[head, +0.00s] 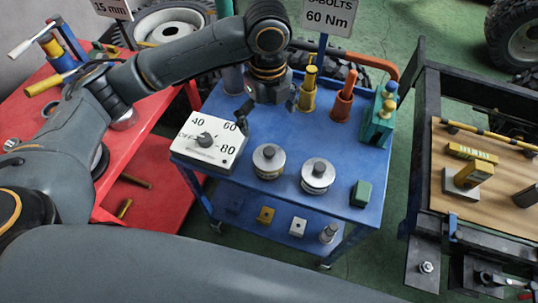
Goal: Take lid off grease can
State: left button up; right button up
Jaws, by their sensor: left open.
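Two short round cans with silver lids and a knob on top stand side by side on the blue cart. They are the left can (268,162) and the right can (317,176). Both lids are on. The print on the cans is too small to read, so I cannot tell which holds grease. My left gripper (264,108) is open and points down over the back of the cart, behind the left can and apart from both. Its fingers are partly hidden by its own body. My right gripper is not in view.
A white dial box (208,146) stands left of the cans on the blue cart (285,200). A yellow bottle (307,88), an orange-topped holder (343,103) and a green pump can (381,118) line the back. A small green block (361,193) sits at the right corner.

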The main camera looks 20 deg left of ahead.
aim_at(268, 150)
pick_arm(q)
notch_tip(268, 150, down, 8)
jog(key=shift+f, duration=0.15)
notch_tip(268, 150, down, 5)
jog(key=shift+f+p, duration=0.1)
jog(key=shift+p, duration=0.65)
jog(key=shift+c, duration=0.2)
